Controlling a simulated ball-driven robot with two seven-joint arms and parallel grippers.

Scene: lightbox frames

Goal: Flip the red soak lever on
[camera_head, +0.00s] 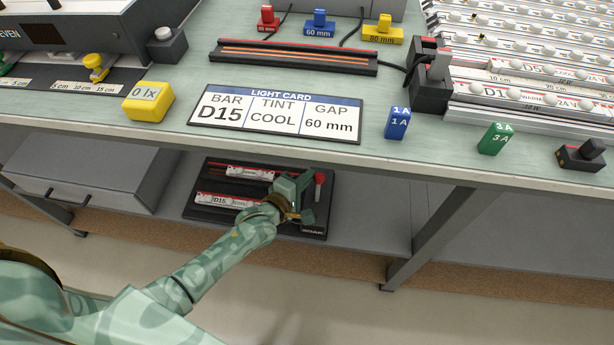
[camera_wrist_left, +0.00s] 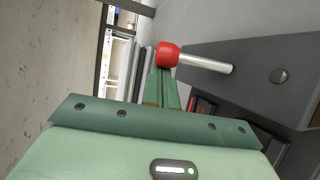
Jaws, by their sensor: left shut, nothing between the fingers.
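The red soak lever (camera_head: 319,179) stands at the right side of a dark board (camera_head: 215,176) on the lower shelf, above a label reading SOAK. In the left wrist view the lever shows as a red knob (camera_wrist_left: 168,55) on a bare metal rod, which comes out of a dark grey housing (camera_wrist_left: 260,70). My left gripper (camera_head: 302,203) is just left of the lever. In the left wrist view its closed, empty fingers (camera_wrist_left: 163,84) point at the knob, with the tips right at it. I cannot tell whether they touch. My right gripper is not in view.
The board also carries light bars, one marked D15 (camera_head: 224,200). The table top (camera_head: 330,160) overhangs the shelf and holds a light card (camera_head: 275,113), a yellow 0 lx block (camera_head: 148,102) and coloured tags. A grey box (camera_head: 80,170) sits left on the shelf; a table leg (camera_head: 430,240) stands right.

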